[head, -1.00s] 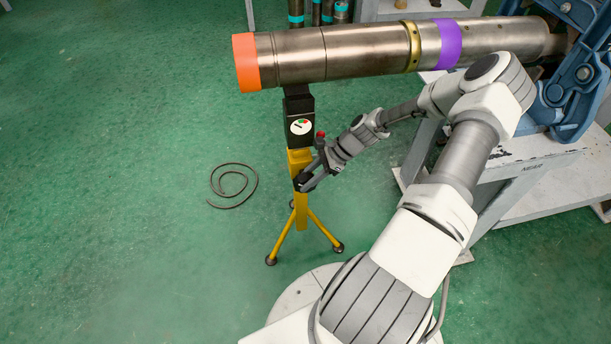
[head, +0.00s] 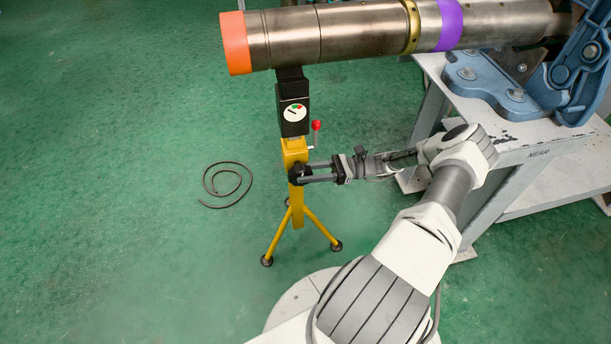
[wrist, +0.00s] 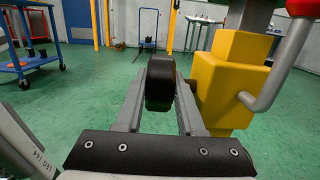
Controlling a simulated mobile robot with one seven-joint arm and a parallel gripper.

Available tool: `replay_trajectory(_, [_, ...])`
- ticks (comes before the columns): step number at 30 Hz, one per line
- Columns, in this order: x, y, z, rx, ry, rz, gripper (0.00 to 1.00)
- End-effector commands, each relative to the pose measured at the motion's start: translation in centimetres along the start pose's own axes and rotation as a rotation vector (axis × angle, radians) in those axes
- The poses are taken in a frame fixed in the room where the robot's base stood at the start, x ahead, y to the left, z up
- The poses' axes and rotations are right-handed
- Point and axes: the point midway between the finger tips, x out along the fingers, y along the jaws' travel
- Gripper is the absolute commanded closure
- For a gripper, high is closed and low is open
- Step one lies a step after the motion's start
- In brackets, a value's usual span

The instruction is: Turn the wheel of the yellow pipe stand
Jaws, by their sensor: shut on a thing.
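The yellow pipe stand (head: 295,152) stands upright on its tripod legs under the orange end of a long metal pipe (head: 350,35). Its black head carries a round white dial (head: 294,112) with a small red and green mark. A crank handle with a red knob (head: 316,125) sticks up at its right side. My gripper (head: 297,174) reaches in from the right at the yellow column. In the wrist view a black wheel (wrist: 160,83) sits between my two fingers, which are shut on it. The yellow column (wrist: 225,85) is just right of the fingers there.
A grey table (head: 530,140) with a blue vise (head: 490,85) holds the pipe at the right. A coiled cable (head: 228,185) lies on the green floor left of the stand. The wrist view shows a blue cart (wrist: 40,62) at the left.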

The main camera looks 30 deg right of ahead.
Motion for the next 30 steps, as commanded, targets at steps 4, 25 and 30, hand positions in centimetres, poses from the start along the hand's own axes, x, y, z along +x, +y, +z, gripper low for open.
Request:
replay_trajectory(4, [-0.11,-0.07,-0.61,0.001,-0.138,-0.005,1.0])
replay_trajectory(25, [0.0,0.01,-1.22,0.001,-0.615,-0.003,1.0])
replay_trajectory(30, [0.01,0.01,-1.24,0.003,-0.65,-0.002,1.0])
